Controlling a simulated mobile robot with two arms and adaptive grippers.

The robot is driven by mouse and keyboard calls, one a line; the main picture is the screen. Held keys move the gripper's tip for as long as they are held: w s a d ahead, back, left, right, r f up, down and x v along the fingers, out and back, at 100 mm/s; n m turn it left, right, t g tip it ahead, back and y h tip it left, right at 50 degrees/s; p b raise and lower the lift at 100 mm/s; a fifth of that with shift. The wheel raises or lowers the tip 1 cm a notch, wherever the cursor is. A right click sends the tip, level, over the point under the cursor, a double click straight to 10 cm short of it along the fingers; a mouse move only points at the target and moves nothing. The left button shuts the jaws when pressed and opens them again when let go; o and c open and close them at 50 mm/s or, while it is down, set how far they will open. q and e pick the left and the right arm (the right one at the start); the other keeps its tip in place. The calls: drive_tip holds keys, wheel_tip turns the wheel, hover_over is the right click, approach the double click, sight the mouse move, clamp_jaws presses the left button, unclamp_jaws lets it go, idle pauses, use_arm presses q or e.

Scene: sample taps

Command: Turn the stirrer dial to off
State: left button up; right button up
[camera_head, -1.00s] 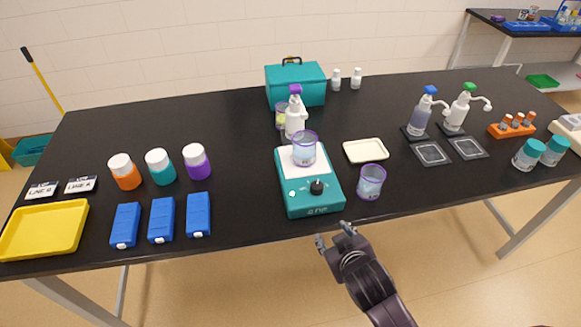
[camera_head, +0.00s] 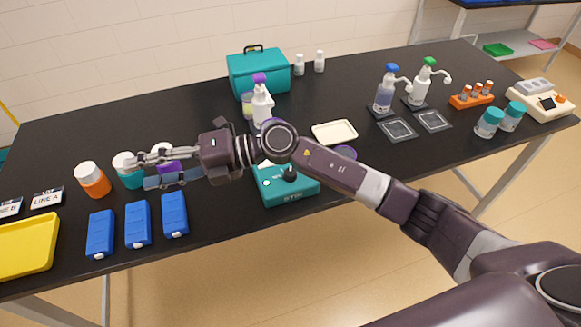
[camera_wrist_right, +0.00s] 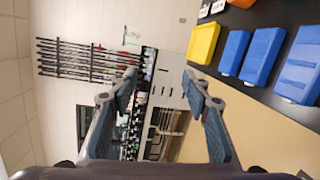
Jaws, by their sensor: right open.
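The teal stirrer (camera_head: 283,193) stands near the front edge of the black table. Its black dial (camera_head: 290,174) shows just below my right forearm in the head view. My right arm crosses over the stirrer and hides its top plate and most of the cup on it. My right gripper (camera_head: 140,172) is open and empty, well left of the stirrer, in front of the teal and purple-lidded bottles in the picture. In the right wrist view the open fingers (camera_wrist_right: 160,78) point away from the stirrer, which is not seen there. My left gripper is not in view.
Blue boxes (camera_head: 137,224), an orange bottle (camera_head: 94,182) and a yellow tray (camera_head: 25,245) stand at the left. A white-bodied spray bottle (camera_head: 261,103) is behind the stirrer. Pump bottles (camera_head: 386,92) stand farther right.

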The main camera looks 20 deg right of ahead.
drive_tip(key=w+d+f+n+g+h, duration=0.2)
drive_tip(key=d+f+n+h, duration=0.1)
drive_tip(key=d+f+h, duration=0.4)
drive_tip(key=m+h, duration=0.1)
drive_tip(key=h, duration=0.7)
hover_over(291, 172)
drive_tip(key=f, duration=0.2)
drive_tip(key=shift+w+a+f, duration=0.1)
drive_tip(key=shift+w+f, duration=0.1)
drive_tip(key=shift+f, duration=0.2)
drive_tip(key=shift+d+h, duration=0.4)
drive_tip(key=f+p, duration=0.1)
drive_tip(key=f, duration=0.1)
drive_tip(key=f+p, duration=0.1)
drive_tip(key=f, duration=0.1)
drive_tip(key=f+p, duration=0.1)
drive_tip(key=f, duration=0.1)
drive_tip(key=shift+s+a+f, duration=0.1)
drive_tip(key=shift+a+f, duration=0.15)
drive_tip(key=shift+f, duration=0.6)
drive_tip(key=c, duration=1.2)
drive_tip(key=shift+o, duration=0.2)
